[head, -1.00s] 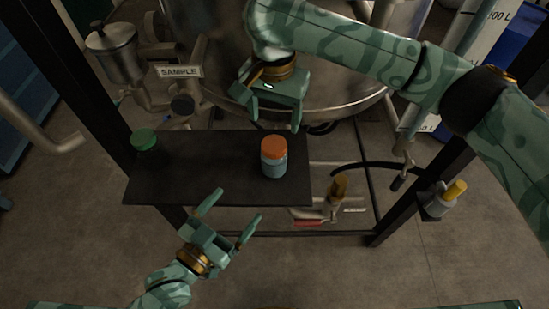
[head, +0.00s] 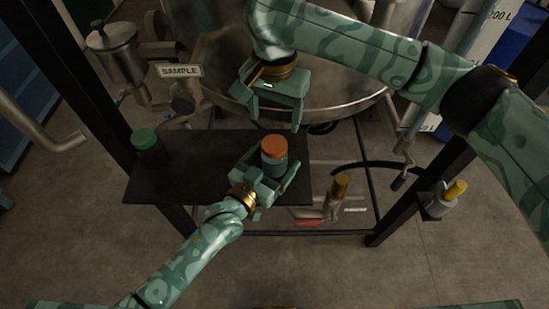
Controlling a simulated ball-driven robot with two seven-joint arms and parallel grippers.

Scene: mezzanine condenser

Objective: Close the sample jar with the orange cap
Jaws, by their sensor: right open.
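The orange cap (head: 274,146) sits on top of the sample jar (head: 275,166), which stands upright near the right end of the dark shelf (head: 195,180). I cannot tell how tightly the cap is seated. My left gripper (head: 279,158) is at the jar from the front, with one finger on each side. A gap shows between the right finger and the jar, so it looks open. The jar's lower part is partly hidden by this gripper. My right gripper (head: 272,118) is open and empty, just behind and above the cap, pointing down.
A green-capped jar (head: 145,146) stands at the shelf's left end. A yellow-capped bottle (head: 447,196) sits in a holder on the right post. Behind the shelf are the steel vessel (head: 340,80) and a SAMPLE sign (head: 179,71). The shelf's middle is clear.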

